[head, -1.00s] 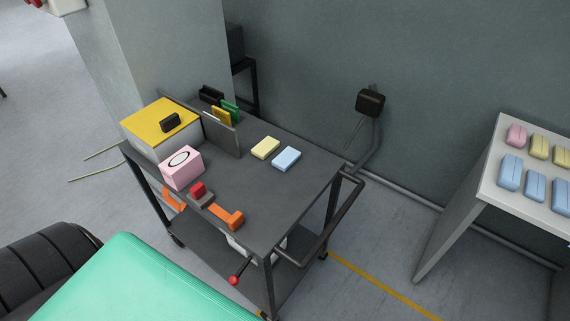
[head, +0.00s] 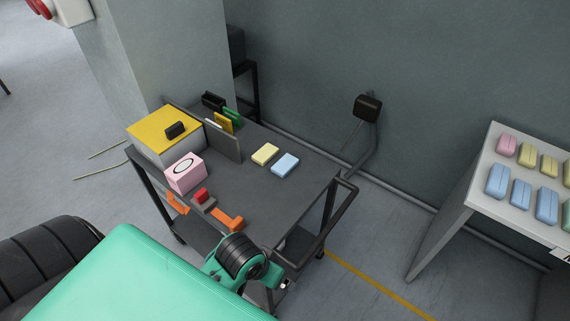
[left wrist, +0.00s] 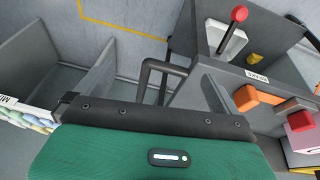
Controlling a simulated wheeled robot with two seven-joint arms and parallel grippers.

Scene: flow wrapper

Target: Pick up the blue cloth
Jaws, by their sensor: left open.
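A folded light-blue cloth (head: 285,165) lies flat on the dark top of the cart (head: 262,203), beside a pale yellow cloth (head: 265,154). The blue cloth on the cart is not visible in the left wrist view. My right gripper is not in view.
A pink box (head: 186,174), a red and grey part (head: 202,198), an orange tool (head: 229,219) and a yellow-topped box (head: 165,137) stand on the cart. A grey upright divider (head: 223,142) and the cart's handle (head: 333,222) rise nearby. The cart top right of the orange tool is clear.

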